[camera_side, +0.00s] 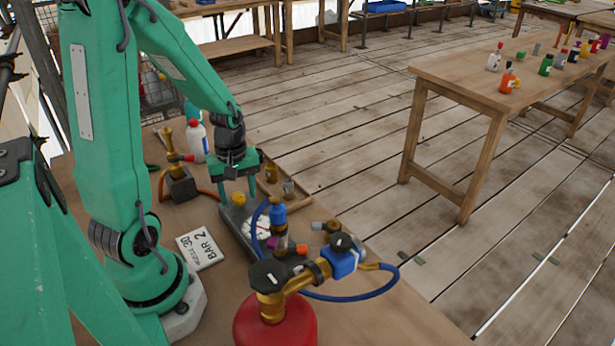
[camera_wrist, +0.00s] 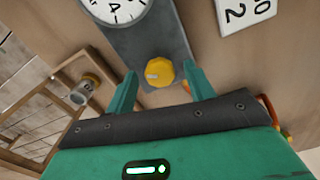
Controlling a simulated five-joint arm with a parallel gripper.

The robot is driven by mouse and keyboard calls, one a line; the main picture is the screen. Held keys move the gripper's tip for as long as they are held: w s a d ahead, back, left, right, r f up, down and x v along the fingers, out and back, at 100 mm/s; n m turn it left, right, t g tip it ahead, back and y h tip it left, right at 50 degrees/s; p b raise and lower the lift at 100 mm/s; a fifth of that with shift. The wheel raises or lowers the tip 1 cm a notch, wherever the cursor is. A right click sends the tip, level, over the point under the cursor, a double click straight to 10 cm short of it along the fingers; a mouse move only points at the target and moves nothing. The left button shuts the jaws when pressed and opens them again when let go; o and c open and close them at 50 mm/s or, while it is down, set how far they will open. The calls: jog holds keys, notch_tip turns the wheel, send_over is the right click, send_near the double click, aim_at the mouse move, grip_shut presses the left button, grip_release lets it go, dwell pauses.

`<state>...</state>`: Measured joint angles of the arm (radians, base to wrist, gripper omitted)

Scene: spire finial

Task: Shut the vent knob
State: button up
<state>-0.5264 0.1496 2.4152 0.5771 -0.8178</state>
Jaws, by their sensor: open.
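A yellow knob (camera_side: 239,198) with a pale mark sits on a grey gauge plate (camera_side: 233,219); I read no label naming it the vent knob. The knob also shows in the wrist view (camera_wrist: 159,73), near the end of the plate (camera_wrist: 150,45). A round white dial (camera_side: 257,229) is on the same plate. My gripper (camera_side: 238,186) is open and points down over the knob. In the wrist view its fingers (camera_wrist: 161,80) stand on either side of the knob, with gaps. I cannot tell how far above the plate the fingertips are.
A red cylinder (camera_side: 277,323) with a brass valve and blue hose (camera_side: 352,298) stands in front. A wooden tray (camera_side: 295,195) with small fittings lies right. A brass burner (camera_side: 172,152) and white bottle (camera_side: 197,140) stand behind.

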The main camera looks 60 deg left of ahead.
jog(key=shift+c, duration=0.3)
jog(key=c, duration=0.9)
jog(key=shift+m, duration=0.4)
jog(key=m, duration=1.1)
jog(key=shift+m, duration=0.3)
jog(key=o, duration=1)
jog(key=shift+c, duration=0.2)
